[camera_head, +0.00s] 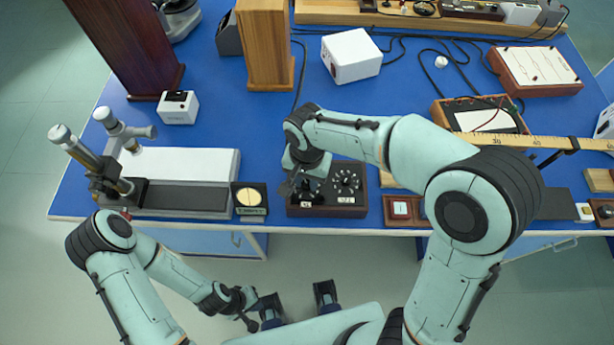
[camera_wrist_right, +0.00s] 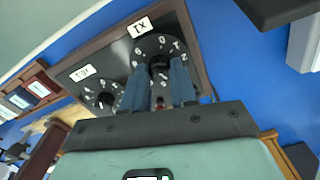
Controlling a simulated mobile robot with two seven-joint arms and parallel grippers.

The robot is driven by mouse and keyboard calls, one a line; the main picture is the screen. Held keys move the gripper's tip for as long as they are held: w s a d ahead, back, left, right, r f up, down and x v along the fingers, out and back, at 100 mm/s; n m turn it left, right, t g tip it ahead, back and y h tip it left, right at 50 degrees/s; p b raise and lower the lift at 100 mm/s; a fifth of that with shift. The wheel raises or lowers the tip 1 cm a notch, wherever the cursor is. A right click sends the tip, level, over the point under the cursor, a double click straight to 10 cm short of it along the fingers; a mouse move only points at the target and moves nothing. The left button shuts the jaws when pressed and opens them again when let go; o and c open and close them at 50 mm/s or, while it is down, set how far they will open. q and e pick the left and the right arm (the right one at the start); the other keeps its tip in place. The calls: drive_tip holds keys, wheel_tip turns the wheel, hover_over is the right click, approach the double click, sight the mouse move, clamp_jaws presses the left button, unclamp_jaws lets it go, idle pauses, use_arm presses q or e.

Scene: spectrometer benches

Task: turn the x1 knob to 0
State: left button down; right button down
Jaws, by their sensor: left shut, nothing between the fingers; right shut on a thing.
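A dark box with a brown wooden rim (camera_head: 326,209) sits at the table's front edge and carries two dial knobs. The x1 dial (camera_wrist_right: 160,44), with its white X1 label (camera_wrist_right: 140,27), shows in the right wrist view. My right gripper (camera_wrist_right: 160,82) is shut on the x1 knob (camera_wrist_right: 158,66), with a blue finger on each side. Which number the knob points at cannot be told. In the head view my right gripper (camera_head: 303,188) covers most of this knob. My left gripper (camera_head: 248,310) is shut and empty, low in front of the table.
The second knob (camera_head: 345,180) is close beside my right gripper. A small black box with a round yellowish disc (camera_head: 249,197) stands to the left, and a small red-brown framed box (camera_head: 402,209) to the right. Blue tabletop behind the box is partly free, with black cables.

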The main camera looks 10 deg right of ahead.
drive_tip(key=n+p, duration=0.1)
drive_tip(key=n, duration=0.6)
drive_tip(key=shift+r, duration=0.1)
drive_tip(key=n+p, duration=0.1)
drive_tip(key=n, duration=0.5)
drive_tip(key=shift+a, duration=0.1)
drive_tip(key=n+p, duration=0.1)
drive_tip(key=n, duration=0.5)
drive_tip(key=shift+a+n, duration=0.1)
drive_tip(key=shift+n, duration=0.3)
use_arm(q)
drive_tip(key=w+r+p, duration=0.2)
drive_tip(key=w+r, duration=0.1)
drive_tip(key=r, duration=0.3)
drive_tip(key=shift+w, duration=0.15)
use_arm(e)
drive_tip(key=n, duration=0.5)
drive_tip(key=shift+n, duration=0.3)
drive_tip(key=c, duration=0.9)
unclamp_jaws()
drive_tip(key=shift+s, duration=0.1)
